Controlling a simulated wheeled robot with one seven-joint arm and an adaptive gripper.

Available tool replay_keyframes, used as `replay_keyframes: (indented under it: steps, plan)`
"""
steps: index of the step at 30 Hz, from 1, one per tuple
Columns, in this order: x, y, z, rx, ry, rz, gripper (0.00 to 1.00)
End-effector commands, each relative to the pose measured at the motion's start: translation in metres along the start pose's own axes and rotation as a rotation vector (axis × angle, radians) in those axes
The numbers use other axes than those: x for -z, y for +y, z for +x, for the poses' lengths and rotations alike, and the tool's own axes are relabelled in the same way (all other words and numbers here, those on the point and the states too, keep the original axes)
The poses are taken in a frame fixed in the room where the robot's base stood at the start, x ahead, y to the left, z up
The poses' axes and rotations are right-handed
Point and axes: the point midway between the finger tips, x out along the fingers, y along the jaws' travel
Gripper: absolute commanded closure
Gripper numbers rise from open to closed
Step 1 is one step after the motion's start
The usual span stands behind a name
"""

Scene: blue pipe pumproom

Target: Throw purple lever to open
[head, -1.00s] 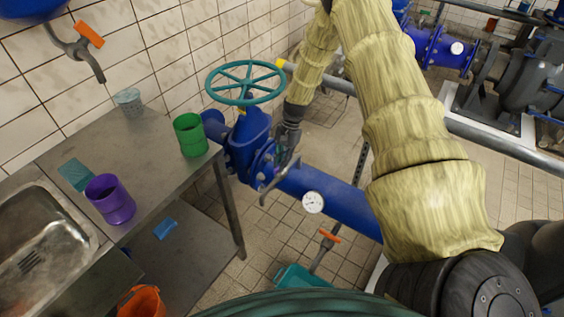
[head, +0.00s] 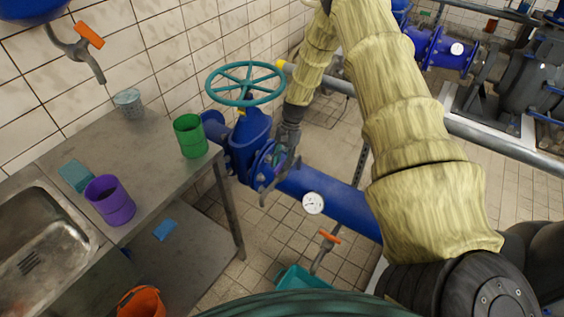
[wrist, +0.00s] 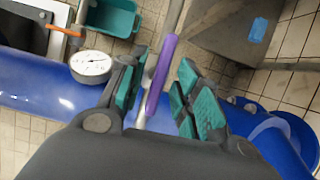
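The purple lever (wrist: 160,75) shows in the wrist view as a narrow purple handle. It lies between the two fingers of my gripper (wrist: 158,92), over the blue pipe (wrist: 40,85). My gripper is open, with a gap visible between the lever and the right teal-padded finger; the lever is close to the left finger, and I cannot tell if they touch. In the head view my gripper (head: 276,176) is beside the blue valve body, under the teal handwheel (head: 245,83). The lever cannot be made out in the head view.
A pressure gauge (head: 313,203) sits on the blue pipe, near an orange-handled tap (head: 330,237) above a teal tub (head: 302,278). The metal table (head: 150,160) at left holds a green cup (head: 190,136) and a purple cup (head: 109,200). Tiled floor is open behind the pipe.

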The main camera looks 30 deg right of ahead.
Motion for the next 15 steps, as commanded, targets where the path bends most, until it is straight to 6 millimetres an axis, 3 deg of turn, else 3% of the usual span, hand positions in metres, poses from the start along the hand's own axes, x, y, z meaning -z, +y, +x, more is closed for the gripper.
replay_keyframes:
  steps: [5,15]
  plan:
    - [0.000,-0.001,-0.017,0.002,0.002,0.000,0.68]
    - [0.001,-0.001,-0.078,0.002,0.001,0.000,0.68]
